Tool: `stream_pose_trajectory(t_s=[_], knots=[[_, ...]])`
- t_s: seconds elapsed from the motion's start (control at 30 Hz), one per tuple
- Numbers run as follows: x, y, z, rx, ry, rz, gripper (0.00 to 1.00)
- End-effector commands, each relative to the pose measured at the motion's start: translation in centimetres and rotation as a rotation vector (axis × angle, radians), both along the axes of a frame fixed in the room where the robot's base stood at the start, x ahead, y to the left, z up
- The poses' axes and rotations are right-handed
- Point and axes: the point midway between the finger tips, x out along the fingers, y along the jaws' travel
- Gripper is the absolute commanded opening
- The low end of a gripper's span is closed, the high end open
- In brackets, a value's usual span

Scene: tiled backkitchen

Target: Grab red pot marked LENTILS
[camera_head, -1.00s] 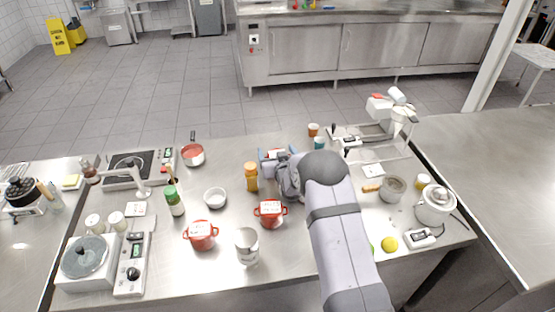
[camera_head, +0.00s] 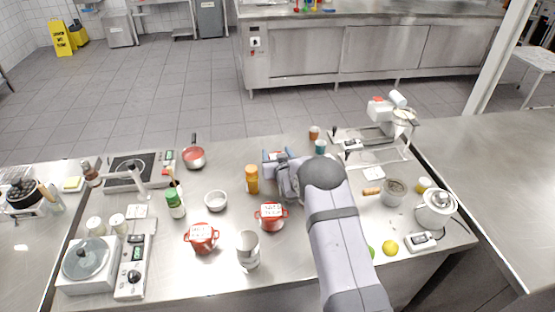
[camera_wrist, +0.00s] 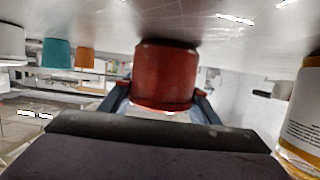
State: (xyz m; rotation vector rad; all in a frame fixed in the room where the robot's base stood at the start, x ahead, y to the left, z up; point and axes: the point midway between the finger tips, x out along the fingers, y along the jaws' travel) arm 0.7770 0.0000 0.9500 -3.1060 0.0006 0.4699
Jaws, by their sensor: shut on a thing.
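My gripper (camera_head: 276,157) is at the back middle of the table, mostly hidden behind my own wrist in the head view. In the wrist view, a plain red pot (camera_wrist: 165,72) stands between the dark fingers of my gripper (camera_wrist: 160,103), which are shut on it. The table surface fills the top of that view, and the pot meets or nearly meets it. No label on this pot can be read. Two other red pots with white-labelled lids stand nearer the front, one at left (camera_head: 202,243) and one at middle (camera_head: 271,222). Their lettering is too small to read.
An orange-yellow bottle (camera_head: 252,180) stands just left of my gripper. A teal cup (camera_head: 320,147) and an orange cup (camera_head: 314,132) are to its right. A metal can (camera_head: 248,252) and a small bowl (camera_head: 215,201) stand nearer the front left.

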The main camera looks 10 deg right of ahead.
Motion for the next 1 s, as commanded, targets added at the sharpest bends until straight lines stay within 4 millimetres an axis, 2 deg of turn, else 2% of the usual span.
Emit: stream_pose_trajectory(t_s=[0.27,0.47,0.67,1.0], knots=[[0.1,0.0,0.9,0.0,-0.005,0.0,0.24],[0.1,0.0,2.5,0.0,-0.007,0.0,0.24],[0.1,0.0,5.3,0.0,-0.008,0.0,0.24],[0.1,0.0,11.8,0.0,-0.011,0.0,0.24]])
